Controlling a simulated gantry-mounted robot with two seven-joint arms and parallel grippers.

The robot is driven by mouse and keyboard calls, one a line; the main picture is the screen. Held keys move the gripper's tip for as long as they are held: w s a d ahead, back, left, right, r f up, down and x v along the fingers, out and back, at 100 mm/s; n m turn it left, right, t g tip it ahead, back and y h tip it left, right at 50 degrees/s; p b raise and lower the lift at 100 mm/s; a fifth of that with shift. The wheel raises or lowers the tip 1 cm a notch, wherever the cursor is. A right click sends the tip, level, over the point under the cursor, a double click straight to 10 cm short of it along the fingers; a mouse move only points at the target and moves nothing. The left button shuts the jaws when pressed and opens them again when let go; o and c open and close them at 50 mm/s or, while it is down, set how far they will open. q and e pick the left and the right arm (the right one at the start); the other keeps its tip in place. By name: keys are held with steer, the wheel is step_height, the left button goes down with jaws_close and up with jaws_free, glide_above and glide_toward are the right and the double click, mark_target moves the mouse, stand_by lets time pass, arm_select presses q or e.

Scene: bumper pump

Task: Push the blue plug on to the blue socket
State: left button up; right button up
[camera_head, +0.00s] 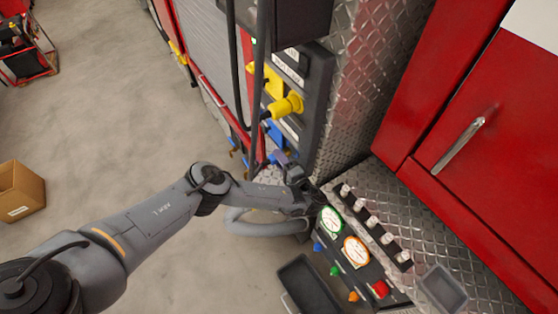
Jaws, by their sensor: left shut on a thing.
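My left arm reaches in from the left to a dark panel (318,100) on the truck's side. My left gripper (283,160) is at the lower part of this panel, shut on the blue plug (279,157), of which only a small part shows. A blue socket part (276,132) shows on the panel just above the gripper, below the yellow plug (287,106). The gripper and the black hoses partly hide this area. I cannot tell whether the blue plug touches the socket. My right gripper is not in view.
Black hoses (257,80) hang in front of the panel. A control board with gauges (356,250) and several switches (372,222) lies below right. Red cabinet doors (480,150) stand at the right. A cardboard box (20,190) sits on the open floor at the left.

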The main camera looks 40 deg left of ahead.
arm_select(q)
steer(key=shift+w+d, duration=0.1)
steer(key=shift+w, duration=0.2)
stand_by(0.4)
stand_by(1.0)
stand_by(0.6)
steer(key=shift+w+d, duration=0.1)
steer(key=shift+w, duration=0.25)
stand_by(0.5)
steer(key=o, duration=1.1)
steer(key=shift+c, duration=0.2)
steer(key=shift+d, duration=0.1)
